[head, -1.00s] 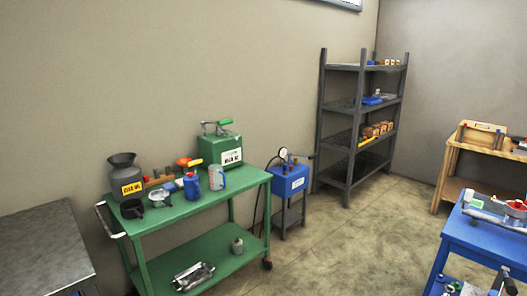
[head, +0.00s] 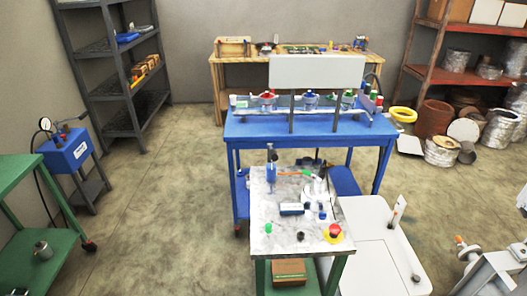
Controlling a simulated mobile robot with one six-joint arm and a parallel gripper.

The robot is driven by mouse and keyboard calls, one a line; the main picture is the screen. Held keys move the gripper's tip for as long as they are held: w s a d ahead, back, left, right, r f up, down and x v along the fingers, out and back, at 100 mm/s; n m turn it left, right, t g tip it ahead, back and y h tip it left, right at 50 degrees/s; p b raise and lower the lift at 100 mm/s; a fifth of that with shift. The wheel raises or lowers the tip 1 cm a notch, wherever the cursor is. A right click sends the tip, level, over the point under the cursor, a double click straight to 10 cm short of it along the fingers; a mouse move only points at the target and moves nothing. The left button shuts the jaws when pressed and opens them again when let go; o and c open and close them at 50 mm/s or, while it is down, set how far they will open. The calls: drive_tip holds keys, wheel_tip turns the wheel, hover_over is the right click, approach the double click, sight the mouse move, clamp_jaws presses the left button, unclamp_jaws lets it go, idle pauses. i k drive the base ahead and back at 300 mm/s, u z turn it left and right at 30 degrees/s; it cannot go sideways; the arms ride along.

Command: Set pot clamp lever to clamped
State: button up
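I cannot tell for sure which part is the pot clamp lever. In the head view, a small stand (head: 272,238) with a speckled top carries a blue upright fixture (head: 271,170) and a thin orange and green piece (head: 293,173) beside it. These are too small to read as clamped or unclamped. On the blue table (head: 310,140) behind, a rail holds red, blue and green-topped items, partly hidden by a pale panel (head: 317,72). My gripper is not in view.
A white low unit (head: 378,240) stands right of the stand, with a grey machine (head: 492,262) at the lower right. A red button (head: 334,231) sits on the stand. Floor is open at left, between the green cart (head: 15,170) and stand. Shelves line the back.

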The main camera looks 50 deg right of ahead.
sight(305, 172)
drive_tip(key=u, duration=0.45)
drive_tip(key=k, duration=1.25)
drive_tip(key=z, duration=0.65)
